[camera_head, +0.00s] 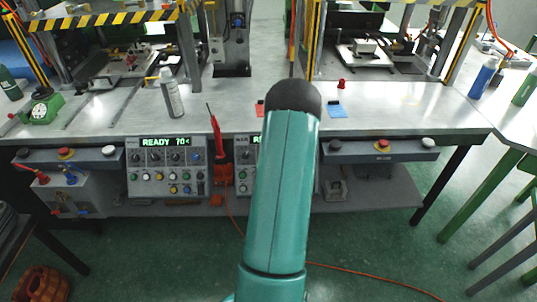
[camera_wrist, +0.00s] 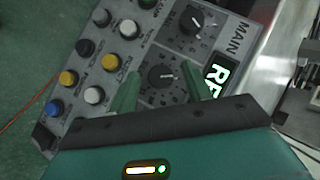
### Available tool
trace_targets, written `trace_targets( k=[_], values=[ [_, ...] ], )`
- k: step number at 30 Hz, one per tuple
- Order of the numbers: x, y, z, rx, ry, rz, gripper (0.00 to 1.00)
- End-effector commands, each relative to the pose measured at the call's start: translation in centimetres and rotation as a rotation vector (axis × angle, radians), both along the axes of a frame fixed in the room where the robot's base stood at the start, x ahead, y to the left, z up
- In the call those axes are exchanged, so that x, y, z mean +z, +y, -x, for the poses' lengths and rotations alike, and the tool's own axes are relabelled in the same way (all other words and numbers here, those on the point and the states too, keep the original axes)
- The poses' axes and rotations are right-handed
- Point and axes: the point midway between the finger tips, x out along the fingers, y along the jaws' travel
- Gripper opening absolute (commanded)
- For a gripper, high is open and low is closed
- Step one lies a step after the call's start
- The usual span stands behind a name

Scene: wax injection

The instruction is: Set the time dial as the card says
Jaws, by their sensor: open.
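In the wrist view my gripper (camera_wrist: 160,74) is open, with its two green fingers on either side of a black dial (camera_wrist: 165,77) with a pale pointer line. I cannot tell whether the fingers touch it. A second black dial (camera_wrist: 190,23) sits farther up the same grey panel (camera_wrist: 222,20). I cannot read which dial is the time dial. In the head view my arm covers most of this panel (camera_head: 242,148) and hides my gripper.
The panel has several white, yellow, blue and black buttons, and a lit display (camera_wrist: 216,76). A second panel (camera_head: 165,167) reading READY stands left. A red-handled tool (camera_head: 215,135) stands between the panels. A spray can (camera_head: 171,93) stands on the bench (camera_head: 410,115).

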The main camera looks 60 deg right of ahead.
Motion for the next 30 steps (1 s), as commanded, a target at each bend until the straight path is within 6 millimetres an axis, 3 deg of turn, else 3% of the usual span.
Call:
trace_targets(
  k=[5, 18, 24, 30],
  values=[
    [1.9, -0.1, 1.4, -0.002, 0.0, 0.003, 0.49],
    [9.2, 0.1, 7.0, -0.002, 0.0, 0.002, 0.49],
    [10.7, 0.2, 8.1, -0.001, 0.0, 0.001, 0.49],
    [10.8, 0.2, 8.2, 0.001, 0.0, -0.001, 0.49]
  ],
)
